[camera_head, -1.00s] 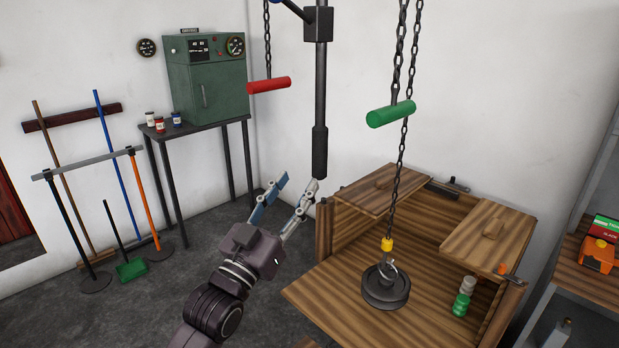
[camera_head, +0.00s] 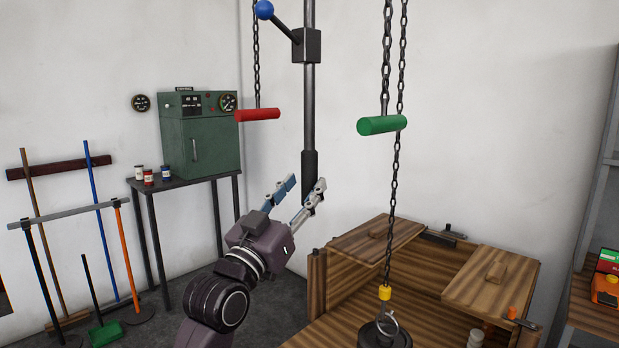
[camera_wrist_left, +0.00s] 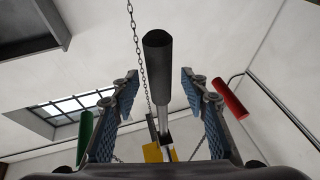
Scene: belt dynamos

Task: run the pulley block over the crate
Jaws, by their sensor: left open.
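My left gripper (camera_head: 305,186) is open beside the lower end of a black grip (camera_head: 309,166) on a vertical pole (camera_head: 309,100). In the left wrist view the black grip (camera_wrist_left: 157,55) shows between the two open fingers, apart from both. A wooden crate (camera_head: 330,325) with open lid flaps stands right of centre. A dark round weight with a ring (camera_head: 372,335) hangs at the yellow hook (camera_head: 385,293) on a chain, over or in the crate; the frame edge cuts it off. I cannot see a pulley block overhead. My right gripper is out of view.
A red handle (camera_head: 257,115) and a green handle (camera_head: 381,125) hang on chains either side of the pole. A green cabinet (camera_head: 200,135) stands on a table at left, with brooms beside it. A shelf (camera_head: 595,318) stands at right.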

